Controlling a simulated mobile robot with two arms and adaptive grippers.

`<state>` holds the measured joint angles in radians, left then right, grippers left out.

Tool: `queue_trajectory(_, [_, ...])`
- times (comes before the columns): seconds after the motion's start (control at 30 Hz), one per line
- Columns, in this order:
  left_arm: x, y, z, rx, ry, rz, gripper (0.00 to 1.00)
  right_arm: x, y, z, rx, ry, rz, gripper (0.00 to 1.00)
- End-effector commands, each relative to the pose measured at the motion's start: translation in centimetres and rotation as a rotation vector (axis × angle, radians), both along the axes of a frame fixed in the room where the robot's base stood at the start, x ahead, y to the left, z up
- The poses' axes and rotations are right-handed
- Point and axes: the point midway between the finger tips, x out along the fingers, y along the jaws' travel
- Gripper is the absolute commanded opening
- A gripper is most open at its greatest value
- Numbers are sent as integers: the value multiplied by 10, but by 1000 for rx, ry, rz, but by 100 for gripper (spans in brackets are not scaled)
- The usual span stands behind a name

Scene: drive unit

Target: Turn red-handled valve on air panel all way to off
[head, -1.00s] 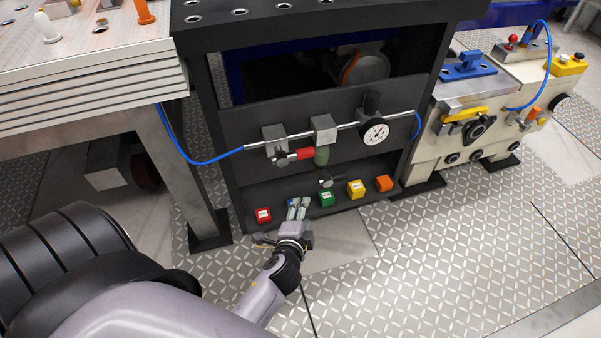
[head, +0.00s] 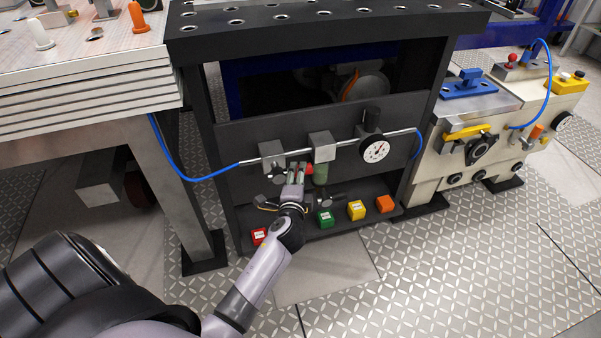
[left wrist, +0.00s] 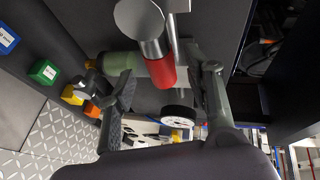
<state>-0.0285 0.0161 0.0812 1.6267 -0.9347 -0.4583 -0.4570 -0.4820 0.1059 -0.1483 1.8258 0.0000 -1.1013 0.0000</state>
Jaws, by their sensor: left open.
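The air panel (head: 235,140) is a dark plate with a silver pipe across it. The valve's red handle (head: 309,168) shows in the head view just right of my left gripper (head: 298,172), which partly covers it. In the left wrist view the red handle (left wrist: 160,70), with a silver metal end, lies between the two open fingers of my left gripper (left wrist: 168,78). I see no clear contact. A green cylinder (head: 321,174) hangs below the pipe beside the handle. A white dial gauge (head: 374,151) sits to its right. My right gripper is out of view.
Below the panel, a ledge holds a red block (head: 259,236), a green block (head: 325,219), a yellow block (head: 356,210) and an orange block (head: 385,203). A blue hose (head: 195,179) runs left. A beige machine (head: 430,165) stands right. The floor in front is clear.

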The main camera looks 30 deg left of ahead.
Motion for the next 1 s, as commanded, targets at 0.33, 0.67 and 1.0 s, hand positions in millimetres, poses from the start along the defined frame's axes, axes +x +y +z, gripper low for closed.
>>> queue_trajectory(0.33, [35,18,-10,-1,0,1,47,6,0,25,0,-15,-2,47])
queue_trajectory(0.67, [36,18,-10,-1,1,1,45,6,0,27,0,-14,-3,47])
queue_trajectory(1.0, [36,18,-10,-1,0,0,22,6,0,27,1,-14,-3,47])
